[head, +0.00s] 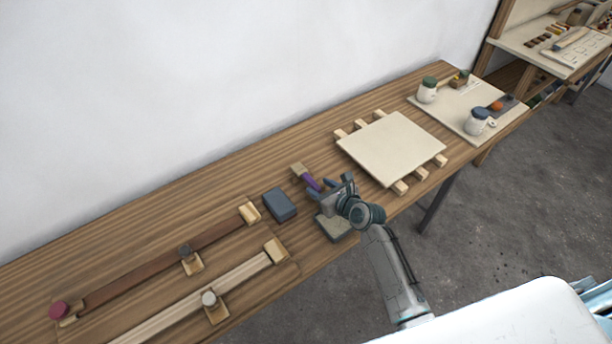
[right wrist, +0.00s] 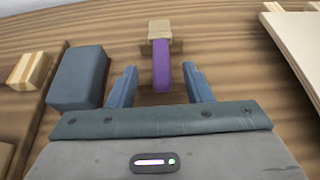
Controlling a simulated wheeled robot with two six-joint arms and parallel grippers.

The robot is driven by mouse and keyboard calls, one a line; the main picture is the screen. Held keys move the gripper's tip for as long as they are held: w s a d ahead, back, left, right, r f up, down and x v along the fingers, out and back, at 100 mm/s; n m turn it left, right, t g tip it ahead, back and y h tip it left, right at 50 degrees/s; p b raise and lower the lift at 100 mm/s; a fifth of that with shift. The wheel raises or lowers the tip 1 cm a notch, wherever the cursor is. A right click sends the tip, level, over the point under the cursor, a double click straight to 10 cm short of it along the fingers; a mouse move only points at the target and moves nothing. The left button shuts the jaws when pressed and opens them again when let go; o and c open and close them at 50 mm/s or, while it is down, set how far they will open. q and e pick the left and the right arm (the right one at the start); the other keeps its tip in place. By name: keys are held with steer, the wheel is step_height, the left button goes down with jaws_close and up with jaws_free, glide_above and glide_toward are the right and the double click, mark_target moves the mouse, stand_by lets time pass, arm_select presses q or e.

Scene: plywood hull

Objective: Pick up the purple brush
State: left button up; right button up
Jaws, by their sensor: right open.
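The purple brush lies on the wooden bench; its purple handle (head: 313,183) and pale head (head: 298,169) show in the head view. In the right wrist view its purple handle (right wrist: 161,66) points toward my gripper, with the pale block-shaped head (right wrist: 159,29) at the far end. My right gripper (head: 331,185) is open, and in the right wrist view its two blue-grey fingers (right wrist: 161,86) stand on either side of the handle, with gaps showing. My left gripper is not in view.
A dark blue block (head: 280,204) lies close left of my right gripper. A grey-beige block (head: 335,227) sits below it at the bench edge. A pale board (head: 391,147) on wooden strips lies to the right. Long wooden rails (head: 165,261) occupy the left bench.

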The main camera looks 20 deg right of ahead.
mark_target(310, 179)
steer(key=shift+x, duration=1.2)
steer(key=shift+w+a+f, duration=0.15)
steer(key=shift+w+f, duration=0.05)
steer(key=shift+w, duration=0.45)
steer(key=shift+c, duration=0.6)
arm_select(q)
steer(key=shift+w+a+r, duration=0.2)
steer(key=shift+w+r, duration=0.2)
arm_select(e)
steer(key=shift+s, duration=0.1)
jaws_close()
steer(key=shift+r, duration=0.2)
